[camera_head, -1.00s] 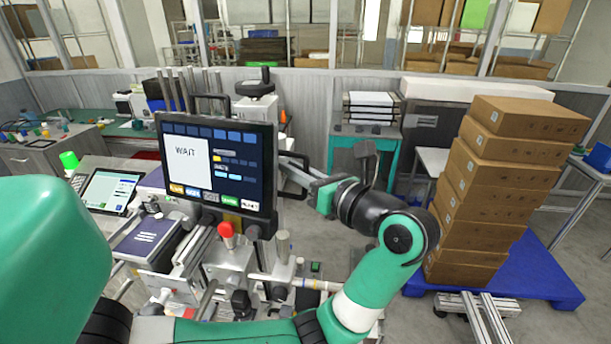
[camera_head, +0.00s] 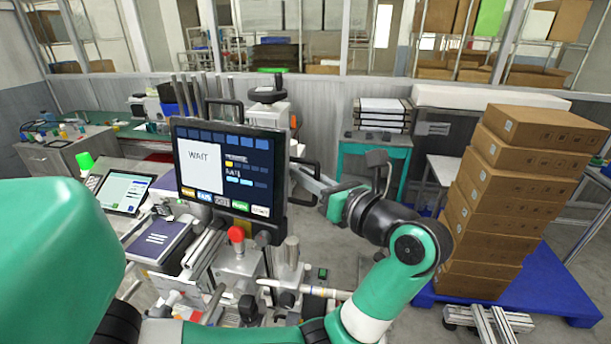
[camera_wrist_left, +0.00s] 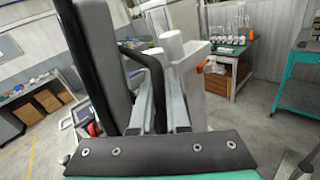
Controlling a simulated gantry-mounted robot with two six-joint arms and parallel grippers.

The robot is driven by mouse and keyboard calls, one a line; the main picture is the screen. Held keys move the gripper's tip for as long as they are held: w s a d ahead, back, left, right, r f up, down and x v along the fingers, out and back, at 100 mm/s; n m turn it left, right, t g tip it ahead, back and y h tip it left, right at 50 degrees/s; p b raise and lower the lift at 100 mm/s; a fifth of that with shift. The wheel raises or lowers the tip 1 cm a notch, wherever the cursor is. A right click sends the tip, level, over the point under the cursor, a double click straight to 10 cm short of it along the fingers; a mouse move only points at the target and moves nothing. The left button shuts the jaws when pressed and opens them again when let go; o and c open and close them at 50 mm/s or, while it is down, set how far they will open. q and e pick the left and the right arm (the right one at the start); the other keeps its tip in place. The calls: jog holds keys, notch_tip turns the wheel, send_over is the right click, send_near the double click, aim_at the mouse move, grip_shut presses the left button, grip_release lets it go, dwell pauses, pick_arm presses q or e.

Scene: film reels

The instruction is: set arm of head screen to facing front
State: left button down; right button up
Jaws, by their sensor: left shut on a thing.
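The head screen (camera_head: 228,172) is a dark flat monitor reading "WAIT", with colored buttons, above the machine at centre left. Its face is turned mostly toward the head camera, slightly angled. A black loop handle (camera_head: 312,165) stands out from its right side. My left gripper (camera_head: 303,178) reaches it from the right and is shut on that handle. In the left wrist view the black handle (camera_wrist_left: 156,72) runs between the two grey fingers (camera_wrist_left: 160,105), beside the screen's edge-on dark panel (camera_wrist_left: 100,60). The screen's supporting arm is mostly hidden behind the screen. My right gripper is not in view.
Below the screen is the machine with a red knob (camera_head: 236,234) and metal posts. A tall carton stack (camera_head: 490,210) on a blue pallet (camera_head: 540,285) stands right. Open floor lies between the teal table (camera_head: 372,150) and machine.

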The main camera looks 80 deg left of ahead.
pick_arm(q)
jog(key=c, duration=1.2)
grip_release()
jog(key=shift+d+r, duration=0.1)
jog(key=shift+r, duration=0.05)
jog(key=v, duration=1.1)
jog(key=shift+w+d, duration=0.2)
jog(key=shift+d, duration=0.1)
